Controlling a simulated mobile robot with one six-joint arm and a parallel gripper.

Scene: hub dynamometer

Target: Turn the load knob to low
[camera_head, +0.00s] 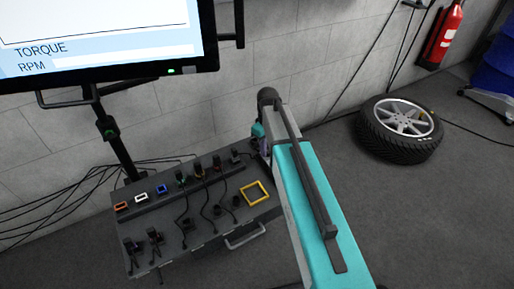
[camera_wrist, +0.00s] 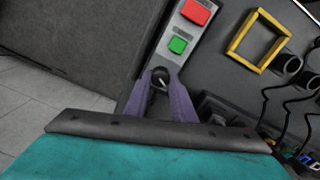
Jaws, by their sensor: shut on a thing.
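The load knob (camera_wrist: 159,79) is a small round black knob with a white mark. It sits on a grey control strip below a red and a green button in the wrist view. My gripper (camera_wrist: 161,84) has its two purple fingers on either side of the knob and is shut on it. In the head view my gripper (camera_head: 262,146) is at the right back of the dark console (camera_head: 190,249), largely behind my own arm, and the knob is hidden there. I cannot read any setting labels at the knob.
A red button (camera_wrist: 198,12) and a green button (camera_wrist: 177,45) are close to the fingers. A yellow square frame (camera_head: 254,192) lies on the console, with cabled plugs and sockets left of it. A monitor (camera_head: 110,40) stands behind. A tyre (camera_head: 401,128) lies on the floor at right.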

